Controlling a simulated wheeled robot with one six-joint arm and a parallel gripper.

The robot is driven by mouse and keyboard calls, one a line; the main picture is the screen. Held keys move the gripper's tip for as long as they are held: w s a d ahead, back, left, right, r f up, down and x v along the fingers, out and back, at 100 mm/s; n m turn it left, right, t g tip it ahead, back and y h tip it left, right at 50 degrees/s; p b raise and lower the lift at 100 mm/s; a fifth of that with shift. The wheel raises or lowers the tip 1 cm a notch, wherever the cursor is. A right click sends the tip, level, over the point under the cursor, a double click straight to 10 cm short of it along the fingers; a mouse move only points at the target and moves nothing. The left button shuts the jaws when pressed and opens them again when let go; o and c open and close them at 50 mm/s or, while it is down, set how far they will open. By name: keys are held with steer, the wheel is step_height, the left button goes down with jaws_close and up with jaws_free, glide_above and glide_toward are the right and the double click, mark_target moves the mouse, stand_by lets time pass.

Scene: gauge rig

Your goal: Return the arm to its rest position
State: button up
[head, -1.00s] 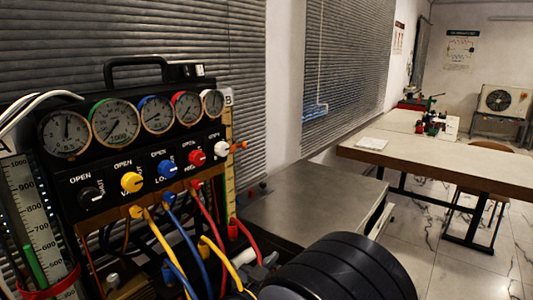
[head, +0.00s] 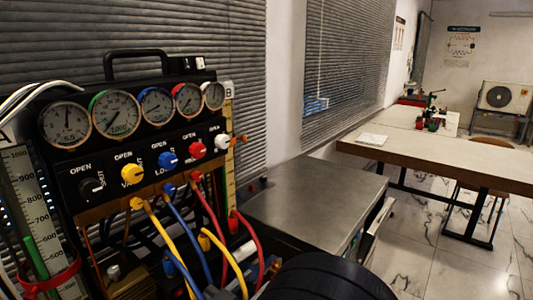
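A dark, rounded, ribbed part of my arm (head: 325,283) shows at the bottom edge of the head view, right of the hoses. My gripper is not in the picture, so its fingers and anything in them are hidden. The gauge rig (head: 75,180) stands at the left, with a row of round dials, and a black (head: 92,186), a yellow (head: 132,173), a blue (head: 167,160), a red (head: 197,150) and a white knob (head: 222,141) below them. A gap shows between the visible arm part and the rig's front panel.
Yellow, blue and red hoses (head: 200,235) hang in loops from the rig, close to my arm. A grey metal-topped table (head: 315,205) stands behind my arm. A long wooden table (head: 440,165) with a stool is at the right. The marble floor at lower right is clear.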

mark_target(278, 265)
steer(key=x, duration=1)
steer(key=shift+s+p, duration=0.1)
steer(key=shift+p, duration=0.25)
steer(key=shift+w+f+y+b, duration=0.15)
steer(key=shift+w+y+b, duration=0.05)
steer(key=shift+y+b, duration=0.15)
steer(key=shift+s+n+t+y+b, duration=0.1)
steer(key=shift+n+t+y+b, duration=0.45)
steer(key=shift+n+t+y, duration=0.4)
steer(key=n+y+b, duration=0.1)
steer(key=y, duration=0.1)
steer(key=n+t+y+b, duration=0.1)
steer(key=n+y, duration=0.1)
steer(key=shift+a+y, duration=0.25)
steer(key=shift+y, duration=0.15)
steer(key=shift+a+n+t+y+b, duration=0.15)
steer(key=shift+n+y+b, duration=0.4)
steer(key=shift+n+y, duration=0.55)
steer(key=shift+a+n+t+y+b, duration=0.15)
steer(key=shift+n+y+b, duration=0.45)
steer(key=shift+y, duration=0.8)
steer(key=shift+a+n+g+y+p, duration=0.1)
steer(key=shift+n+g+y+p, duration=0.3)
steer(key=shift+n+y, duration=0.45)
steer(key=shift+a+n+g+y+p, duration=0.15)
steer(key=shift+n+y+p, duration=0.35)
steer(key=shift+y, duration=0.65)
